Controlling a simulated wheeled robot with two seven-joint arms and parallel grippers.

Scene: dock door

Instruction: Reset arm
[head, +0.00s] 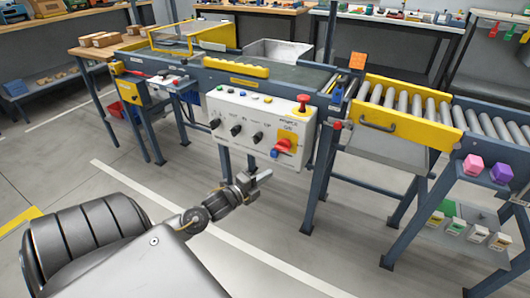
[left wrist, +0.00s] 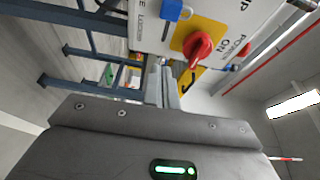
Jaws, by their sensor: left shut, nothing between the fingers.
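My left gripper (head: 262,178) is in the head view, below the white control panel (head: 225,128) and apart from it. Its fingers are together with nothing between them. In the left wrist view the closed fingers of the left gripper (left wrist: 162,88) point toward the panel's lower part. The red rotary switch (left wrist: 198,48) on its yellow plate shows close above the fingers, with a blue knob (left wrist: 172,12) beside it. In the head view the panel carries black knobs, a red mushroom button (head: 303,100) and the red switch (head: 284,145). My right gripper is not in view.
A conveyor (head: 265,75) runs behind the panel, with a roller section and yellow side gate (head: 400,122) to the right. Pink (head: 473,164) and purple blocks stand at the right. Blue-grey legs stand under the conveyor. The floor in front is clear.

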